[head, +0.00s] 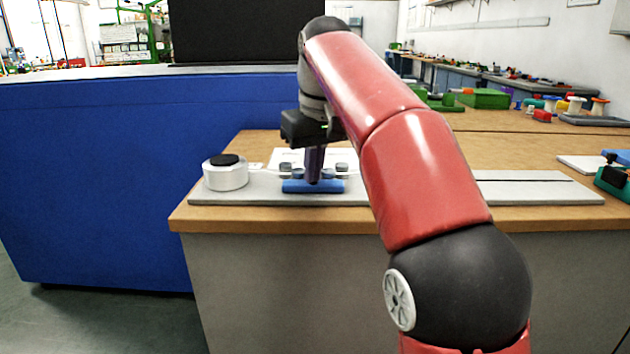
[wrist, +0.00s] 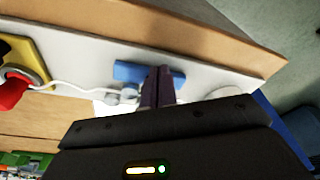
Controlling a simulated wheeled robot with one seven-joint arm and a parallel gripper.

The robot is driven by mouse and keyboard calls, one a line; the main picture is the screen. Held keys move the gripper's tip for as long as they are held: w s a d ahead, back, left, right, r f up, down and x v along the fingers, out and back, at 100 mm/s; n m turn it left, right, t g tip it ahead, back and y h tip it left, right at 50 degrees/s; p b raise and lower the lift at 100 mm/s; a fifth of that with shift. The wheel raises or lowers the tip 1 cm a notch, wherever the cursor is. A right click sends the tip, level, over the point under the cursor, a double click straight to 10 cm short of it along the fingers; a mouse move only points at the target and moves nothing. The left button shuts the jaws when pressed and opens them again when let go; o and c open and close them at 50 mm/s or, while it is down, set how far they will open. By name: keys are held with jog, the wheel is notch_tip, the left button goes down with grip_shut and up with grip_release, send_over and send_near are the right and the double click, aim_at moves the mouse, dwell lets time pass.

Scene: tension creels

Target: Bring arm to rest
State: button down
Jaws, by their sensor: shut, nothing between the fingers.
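My red and black arm reaches over the wooden table, and my gripper (head: 314,180) hangs fingers down over the grey board (head: 540,190). The two dark purple fingers are together with nothing between them; they also show in the wrist view (wrist: 162,72). In the head view the fingertips overlap a blue block (head: 297,187) on the board. In the wrist view the blue block (wrist: 130,72) is just beyond the fingertips. I cannot tell whether they touch it. Small grey rollers (head: 341,167) stand beside the fingers, with a white thread running past.
A white spool with a black cap (head: 226,173) stands on the board's left end. A large blue cabinet (head: 100,180) stands left of the table. Green boxes (head: 485,98) and several coloured spools lie further back. The wrist view shows a red and yellow part (wrist: 14,90).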

jog(key=shift+s, duration=0.15)
jog(key=s+d+f+m+t, duration=0.1)
jog(key=s+d+f+m, duration=0.1)
jog(key=s+d+f, duration=0.2)
jog(key=s+d+f+m+t, duration=0.1)
jog(key=s+d+f, duration=0.4)
jog(key=s+f, duration=0.5)
jog(key=s+d+f+m+t+h, duration=0.1)
jog(key=s+d+f, duration=0.4)
jog(key=s, duration=0.6)
jog(key=shift+s+f+m, duration=0.2)
jog(key=shift+f+m, duration=0.6)
jog(key=shift+f, duration=0.15)
jog(key=shift+d, duration=0.1)
dwell(0.7)
